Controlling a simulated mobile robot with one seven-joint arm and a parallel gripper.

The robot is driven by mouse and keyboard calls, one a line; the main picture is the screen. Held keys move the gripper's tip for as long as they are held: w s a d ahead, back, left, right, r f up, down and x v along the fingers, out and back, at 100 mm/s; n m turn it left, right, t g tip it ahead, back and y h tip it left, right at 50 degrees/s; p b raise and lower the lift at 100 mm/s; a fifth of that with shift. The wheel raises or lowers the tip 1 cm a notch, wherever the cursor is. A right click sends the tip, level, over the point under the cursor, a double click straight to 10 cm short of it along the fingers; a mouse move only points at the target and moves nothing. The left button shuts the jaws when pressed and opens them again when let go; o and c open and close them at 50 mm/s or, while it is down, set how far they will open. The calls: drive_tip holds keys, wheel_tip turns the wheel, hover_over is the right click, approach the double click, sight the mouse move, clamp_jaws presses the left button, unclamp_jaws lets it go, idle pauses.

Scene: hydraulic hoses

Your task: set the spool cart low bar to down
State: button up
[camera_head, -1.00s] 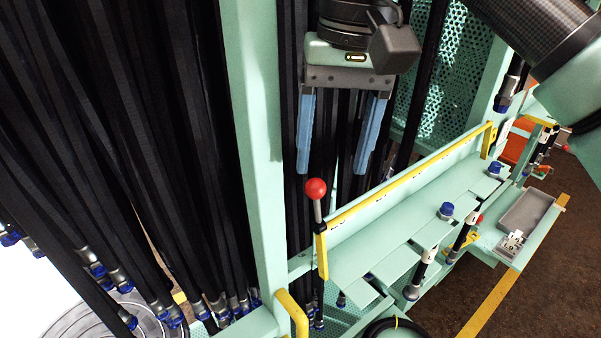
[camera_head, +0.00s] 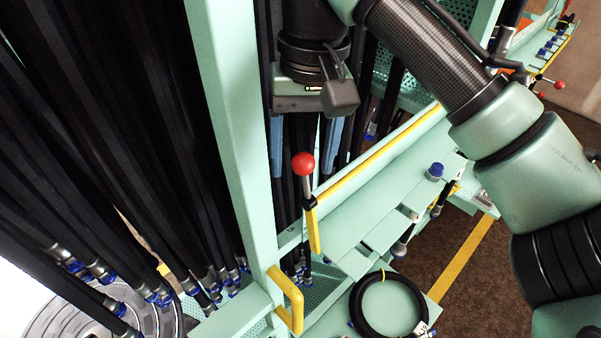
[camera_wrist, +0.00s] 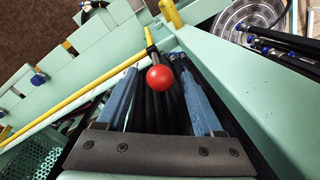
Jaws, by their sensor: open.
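The spool cart low bar (camera_head: 379,155) is a yellow-edged bar along the green slotted shelf. A lever with a red ball knob (camera_head: 303,164) stands upright at its near end. The knob also shows in the wrist view (camera_wrist: 160,78), between and beyond the two blue fingers. My gripper (camera_head: 305,175) is open, with its fingers apart and pointing down just behind the knob in the head view. Nothing is held. The knob hides part of the space between the fingers, and I cannot tell whether any finger touches it.
A green upright post (camera_head: 235,130) stands close left of my gripper, with many black hoses (camera_head: 110,150) beyond it. A yellow handle (camera_head: 290,300) and a coiled black hose (camera_head: 388,282) are at the front. Brown floor (camera_head: 470,290) lies open to the right.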

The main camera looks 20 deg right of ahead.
drive_tip(key=f, duration=0.3)
drive_tip(key=shift+s+a, duration=0.15)
drive_tip(key=shift+s, duration=0.05)
drive_tip(key=shift+w+f, duration=0.15)
drive_tip(key=shift+f, duration=0.4)
clamp_jaws()
idle(0.9)
